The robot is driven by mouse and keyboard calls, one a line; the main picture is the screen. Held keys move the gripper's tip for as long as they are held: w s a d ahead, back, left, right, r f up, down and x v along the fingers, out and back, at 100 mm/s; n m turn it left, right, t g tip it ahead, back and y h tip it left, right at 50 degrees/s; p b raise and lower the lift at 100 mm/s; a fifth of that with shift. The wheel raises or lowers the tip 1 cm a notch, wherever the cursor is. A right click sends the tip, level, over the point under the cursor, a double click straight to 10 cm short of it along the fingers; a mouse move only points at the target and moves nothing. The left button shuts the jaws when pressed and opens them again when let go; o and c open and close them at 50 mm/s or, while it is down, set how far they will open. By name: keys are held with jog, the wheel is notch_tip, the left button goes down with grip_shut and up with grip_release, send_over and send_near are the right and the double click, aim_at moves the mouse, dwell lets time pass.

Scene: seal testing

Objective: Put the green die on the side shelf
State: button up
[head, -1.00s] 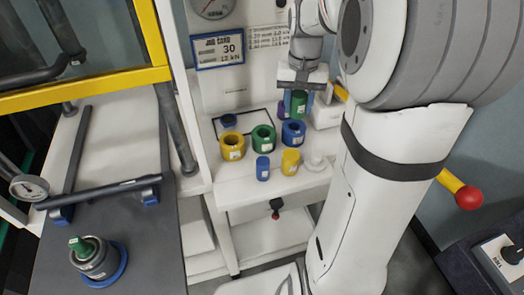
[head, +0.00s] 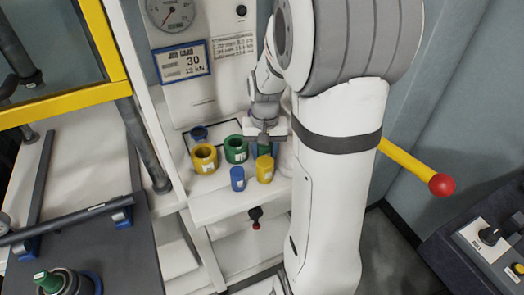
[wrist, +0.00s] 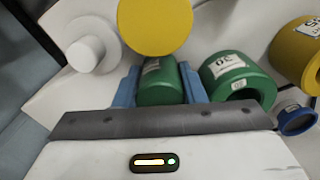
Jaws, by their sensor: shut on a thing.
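My gripper (head: 264,146) is shut on a solid green cylinder (wrist: 160,84) with a white label; its blue fingers press both sides in the wrist view. In the head view only a little green shows below the gripper, low over the white shelf (head: 222,208). A hollow green ring (head: 236,149) stands on the shelf just left of the gripper, and appears right of the held cylinder in the wrist view (wrist: 235,82). Whether the held cylinder touches the shelf is unclear.
A yellow ring (head: 204,158), a small blue cylinder (head: 237,178) and a yellow cylinder (head: 264,170) stand close by on the shelf. A white round piece (wrist: 86,52) shows in the wrist view. A grey bench (head: 110,258) is at left.

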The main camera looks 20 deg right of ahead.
jog(key=shift+f, duration=0.15)
jog(key=o, duration=0.9)
jog(key=shift+o, duration=0.2)
